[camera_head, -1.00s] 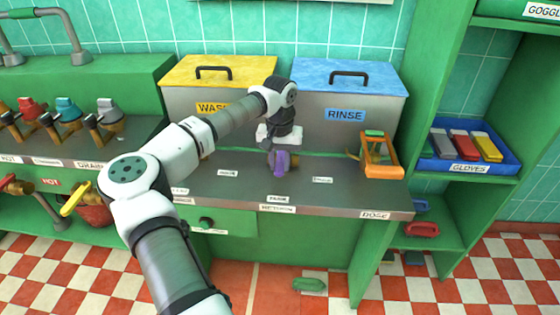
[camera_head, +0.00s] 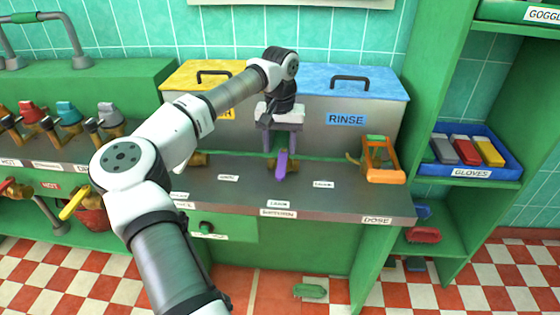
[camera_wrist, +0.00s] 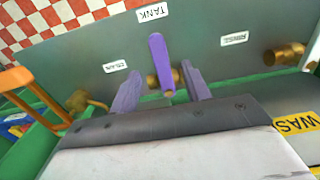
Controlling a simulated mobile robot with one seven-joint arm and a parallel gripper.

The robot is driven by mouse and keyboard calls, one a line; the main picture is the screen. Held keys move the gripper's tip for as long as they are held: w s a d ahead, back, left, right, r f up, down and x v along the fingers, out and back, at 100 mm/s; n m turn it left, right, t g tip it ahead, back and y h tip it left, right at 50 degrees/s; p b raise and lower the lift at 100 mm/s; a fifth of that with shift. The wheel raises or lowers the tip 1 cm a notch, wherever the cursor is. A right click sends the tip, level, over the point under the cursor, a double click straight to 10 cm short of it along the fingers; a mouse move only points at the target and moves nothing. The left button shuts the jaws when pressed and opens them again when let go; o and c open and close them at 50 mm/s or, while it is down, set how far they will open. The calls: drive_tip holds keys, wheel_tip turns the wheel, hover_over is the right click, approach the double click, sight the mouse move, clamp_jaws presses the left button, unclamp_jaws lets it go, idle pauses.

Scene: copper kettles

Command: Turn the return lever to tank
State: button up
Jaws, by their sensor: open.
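The purple return lever (camera_head: 281,163) sits on a brass valve in the middle of the grey bench top. It points toward the bench's front edge. In the wrist view the lever (camera_wrist: 157,55) lies in line with the TANK label (camera_wrist: 152,13), its end a little short of it. My gripper (camera_head: 280,148) is open, with its purple fingers spread behind and above the lever. In the wrist view the gripper's fingers (camera_wrist: 160,76) stand on either side of the brass valve, with gaps to the lever. Nothing is held.
Two small side labels (camera_wrist: 115,66) (camera_wrist: 234,39) flank the lever; their words are hard to read. The rinse tank (camera_head: 350,105) stands behind at right. An orange handle (camera_head: 382,160) is to the right, and a brass fitting (camera_head: 197,159) to the left.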

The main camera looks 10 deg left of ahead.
wheel_tip(320, 180, up, 7)
drive_tip(key=shift+f, duration=0.15)
